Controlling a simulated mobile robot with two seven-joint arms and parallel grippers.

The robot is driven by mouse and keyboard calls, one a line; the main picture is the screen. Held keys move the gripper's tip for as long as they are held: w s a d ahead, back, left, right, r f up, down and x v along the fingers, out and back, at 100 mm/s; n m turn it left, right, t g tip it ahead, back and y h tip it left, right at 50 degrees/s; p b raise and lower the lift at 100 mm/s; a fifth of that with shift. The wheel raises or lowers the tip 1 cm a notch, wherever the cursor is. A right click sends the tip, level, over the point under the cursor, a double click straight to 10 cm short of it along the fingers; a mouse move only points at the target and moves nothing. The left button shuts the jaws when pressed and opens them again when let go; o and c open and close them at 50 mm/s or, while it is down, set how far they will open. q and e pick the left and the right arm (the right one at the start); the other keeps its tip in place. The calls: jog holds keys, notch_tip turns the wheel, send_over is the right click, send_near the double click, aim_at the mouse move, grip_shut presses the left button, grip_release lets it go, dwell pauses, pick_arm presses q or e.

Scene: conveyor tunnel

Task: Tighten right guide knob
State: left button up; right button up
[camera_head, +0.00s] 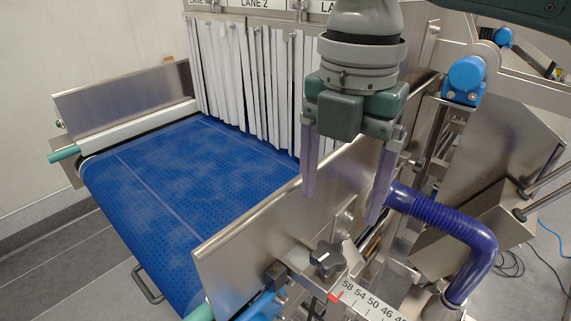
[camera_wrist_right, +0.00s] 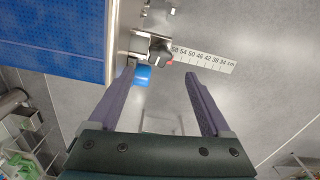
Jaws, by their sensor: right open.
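The right guide knob (camera_head: 327,257) is a black lobed knob with a white mark on top, mounted on a metal bracket beside the right guide plate (camera_head: 285,215). In the right wrist view the knob (camera_wrist_right: 160,50) shows ahead of the fingers, nearer the left finger. A white ruler scale (camera_head: 372,304) with a red pointer at its left end runs right from the knob. My right gripper (camera_head: 343,207) is open and empty, with purple fingers pointing down, above and behind the knob and apart from it. My left gripper is not in view.
The blue belt (camera_head: 180,170) runs under white strip curtains (camera_head: 245,80) into the tunnel. A dark blue corrugated hose (camera_head: 445,220) curves close to the right finger. Blue fittings (camera_head: 465,78) and steel frames stand at the right. The left guide plate (camera_head: 125,98) is across the belt.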

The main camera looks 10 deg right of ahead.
aim_at(330, 252)
notch_tip(330, 252, down, 10)
jog(key=shift+s+a+r, duration=0.1)
jog(key=shift+c, duration=0.4)
grip_shut()
dwell(0.5)
